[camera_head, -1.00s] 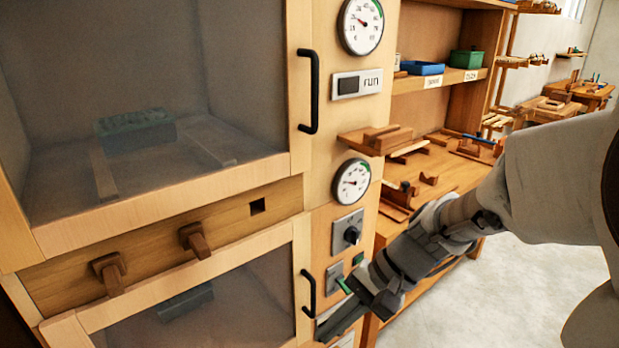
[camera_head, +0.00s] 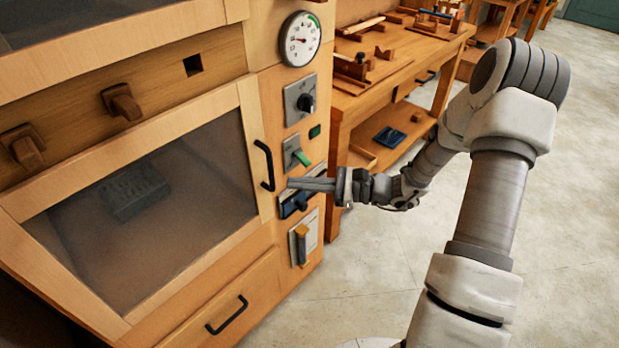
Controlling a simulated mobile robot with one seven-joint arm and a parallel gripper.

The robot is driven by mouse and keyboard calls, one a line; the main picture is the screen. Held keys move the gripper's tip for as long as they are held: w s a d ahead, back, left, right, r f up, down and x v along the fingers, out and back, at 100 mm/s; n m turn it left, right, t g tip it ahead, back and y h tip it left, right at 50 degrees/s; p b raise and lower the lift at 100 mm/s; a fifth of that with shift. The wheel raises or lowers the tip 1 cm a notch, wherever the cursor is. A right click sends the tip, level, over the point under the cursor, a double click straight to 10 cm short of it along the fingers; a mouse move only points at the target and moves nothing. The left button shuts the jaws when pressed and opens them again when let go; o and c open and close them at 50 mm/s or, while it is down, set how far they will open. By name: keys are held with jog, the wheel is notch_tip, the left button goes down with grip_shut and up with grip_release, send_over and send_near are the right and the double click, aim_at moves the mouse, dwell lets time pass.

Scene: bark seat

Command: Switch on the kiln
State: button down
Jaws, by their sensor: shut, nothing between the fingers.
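The kiln (camera_head: 258,215) is a wooden cabinet with a glass-fronted lower door (camera_head: 140,200) and a control column at its right. From top to bottom the column has a round gauge (camera_head: 300,38), a dark rotary knob (camera_head: 306,103), a small dark green lamp (camera_head: 315,131), a green lever (camera_head: 302,158) on a grey plate, a blue-fronted control (camera_head: 297,205) and a yellow-handled control (camera_head: 302,247). My gripper (camera_head: 292,184) is shut and empty. Its fingers point left, just below the green lever and above the blue control, partly hiding the panel there. I cannot tell whether they touch it.
A black door handle (camera_head: 264,166) stands left of the fingers. A drawer with a black pull (camera_head: 227,315) is below. A wooden workbench (camera_head: 385,75) with tools is at the right, a blue tray (camera_head: 389,137) on its lower shelf. The floor (camera_head: 375,265) at right is clear.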

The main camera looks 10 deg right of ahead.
aim_at(303, 159)
jog(key=w+d+f+m+t+h+b, duration=0.3)
jog(key=d+f+m+t, duration=0.6)
jog(key=f, duration=0.4)
jog(key=shift+w+d+f+m+t+h, duration=0.15)
jog(key=shift+w+f+m+t+h, duration=0.15)
jog(key=shift+w+m+h, duration=0.6)
jog(key=shift+w+y, duration=0.3)
jog(key=b+x, duration=0.3)
jog(key=x, duration=0.7)
jog(key=shift+s+d+r, duration=0.15)
jog(key=shift+s+r, duration=0.1)
jog(key=shift+r, duration=0.25)
jog(key=shift+s+d+r, duration=0.1)
jog(key=shift+s+r, duration=0.1)
jog(key=shift+r, duration=0.3)
jog(key=shift+s+d+r+b, duration=0.15)
jog(key=shift+s+r+b, duration=0.05)
jog(key=shift+r, duration=0.2)
jog(key=shift+s+d+r+b, duration=0.1)
jog(key=shift+s+r+b, duration=0.1)
jog(key=shift+r, duration=0.25)
jog(key=shift+r, duration=0.1)
jog(key=shift+d+r+p, duration=0.1)
jog(key=shift+d+p, duration=0.05)
jog(key=shift+p, duration=0.35)
